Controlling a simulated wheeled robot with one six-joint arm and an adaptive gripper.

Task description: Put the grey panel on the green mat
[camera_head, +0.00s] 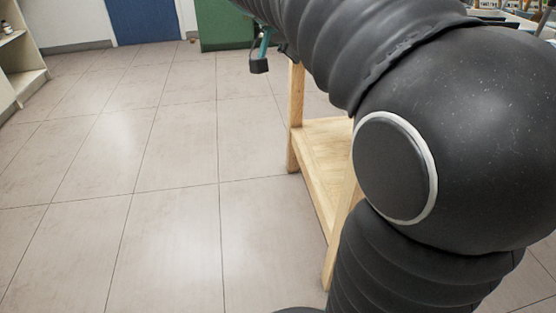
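Neither the grey panel nor the green mat can be made out in this view. My own dark arm fills the upper right and hides much of the wooden table behind it. My gripper is not seen; the arm runs out of the picture at the top.
A wooden table (297,105) with a low shelf (325,150) stands behind my arm. A small black and teal object (259,64) hangs near its corner. A blue door (143,20), a green cabinet (222,25) and a shelf unit (20,55) stand farther back. The tiled floor (165,190) at left is clear.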

